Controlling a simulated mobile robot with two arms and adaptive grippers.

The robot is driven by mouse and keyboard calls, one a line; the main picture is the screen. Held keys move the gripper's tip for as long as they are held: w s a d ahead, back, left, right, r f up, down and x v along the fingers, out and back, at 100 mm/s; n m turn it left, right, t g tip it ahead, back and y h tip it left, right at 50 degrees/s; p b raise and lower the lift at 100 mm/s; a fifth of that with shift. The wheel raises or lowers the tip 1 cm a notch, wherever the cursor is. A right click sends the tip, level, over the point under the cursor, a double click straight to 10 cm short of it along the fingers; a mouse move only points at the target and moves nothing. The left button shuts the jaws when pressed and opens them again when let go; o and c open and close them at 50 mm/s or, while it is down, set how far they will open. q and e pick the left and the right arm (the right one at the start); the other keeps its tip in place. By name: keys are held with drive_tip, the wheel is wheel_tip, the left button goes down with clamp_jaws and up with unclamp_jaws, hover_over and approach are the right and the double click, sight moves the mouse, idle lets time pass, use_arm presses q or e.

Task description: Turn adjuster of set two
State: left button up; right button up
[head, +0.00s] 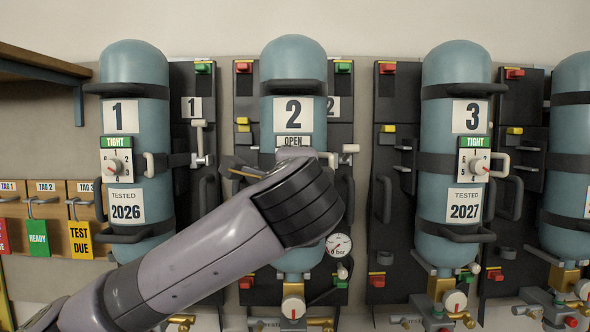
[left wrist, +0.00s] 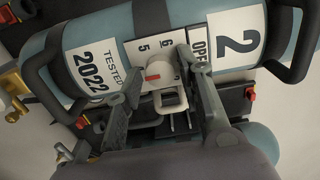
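Set two is the teal cylinder (head: 292,70) labelled 2 and OPEN, in the middle of the head view. My left arm covers its middle, so its adjuster is hidden there. In the left wrist view, the adjuster knob (left wrist: 158,71), white with red, sits on a white plate (left wrist: 140,50) with numbers; 5 and 6 are readable. My left gripper (left wrist: 157,66) is open, with one finger on each side of the knob. The fingers look apart from the knob, though contact is hard to judge. My right gripper is not in view.
Set one (head: 135,75) stands left and set three (head: 455,75) right, both marked TIGHT. A partly cut-off cylinder (head: 573,110) is at the right edge. Dark cylinder handles (left wrist: 285,40) flank the gripper. Tags (head: 80,238) hang at left below a shelf (head: 40,62).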

use_arm(q)
drive_tip(key=shift+o, duration=0.7)
drive_tip(key=shift+s, duration=0.1)
drive_tip(key=s, duration=1.2)
drive_tip(key=shift+w, duration=0.1)
